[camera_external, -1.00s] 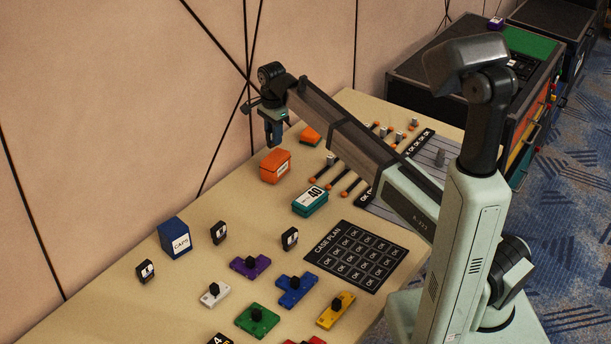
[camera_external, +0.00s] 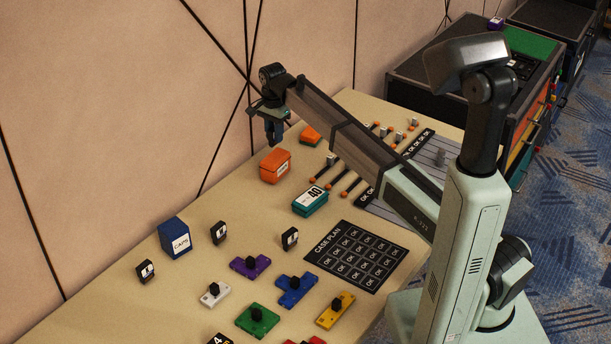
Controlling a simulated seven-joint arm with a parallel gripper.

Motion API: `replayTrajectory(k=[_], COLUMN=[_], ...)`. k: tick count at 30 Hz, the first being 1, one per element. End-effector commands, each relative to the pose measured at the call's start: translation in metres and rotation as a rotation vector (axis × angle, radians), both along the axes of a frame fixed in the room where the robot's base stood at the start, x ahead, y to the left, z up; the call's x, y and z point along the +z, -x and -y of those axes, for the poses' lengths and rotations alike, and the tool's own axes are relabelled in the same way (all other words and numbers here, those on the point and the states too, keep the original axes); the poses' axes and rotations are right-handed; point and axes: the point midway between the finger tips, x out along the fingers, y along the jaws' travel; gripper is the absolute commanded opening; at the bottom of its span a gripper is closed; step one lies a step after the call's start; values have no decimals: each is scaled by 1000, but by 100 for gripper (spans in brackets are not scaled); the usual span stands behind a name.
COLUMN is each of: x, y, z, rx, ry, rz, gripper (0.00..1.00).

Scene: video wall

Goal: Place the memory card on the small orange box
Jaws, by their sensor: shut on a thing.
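My gripper (camera_external: 273,139) is above the table, just over the back edge of an orange box (camera_external: 275,167). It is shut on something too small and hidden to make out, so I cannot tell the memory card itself. A smaller, flatter orange box (camera_external: 311,135) lies behind and to the right of the first. My gripper is to the left of that smaller one and apart from it.
Several orange-tipped rods (camera_external: 350,183) lie to the right, under my arm. A blue caps box (camera_external: 174,238), coloured blocks (camera_external: 250,266) and a black case plan sheet (camera_external: 358,256) are nearer.

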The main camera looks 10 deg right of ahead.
Motion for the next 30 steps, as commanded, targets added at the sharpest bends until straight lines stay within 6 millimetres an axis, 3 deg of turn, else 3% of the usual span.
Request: replayTrajectory(k=[13, 25, 26, 30], x=[-43, -46, -47, -46], y=[0, 0, 0, 0], z=[0, 0, 0, 0], rx=[-1, -1, -1, -1], ry=[0, -1, -1, -1], rz=[0, 1, 1, 1], gripper=[0, 0, 28, 42])
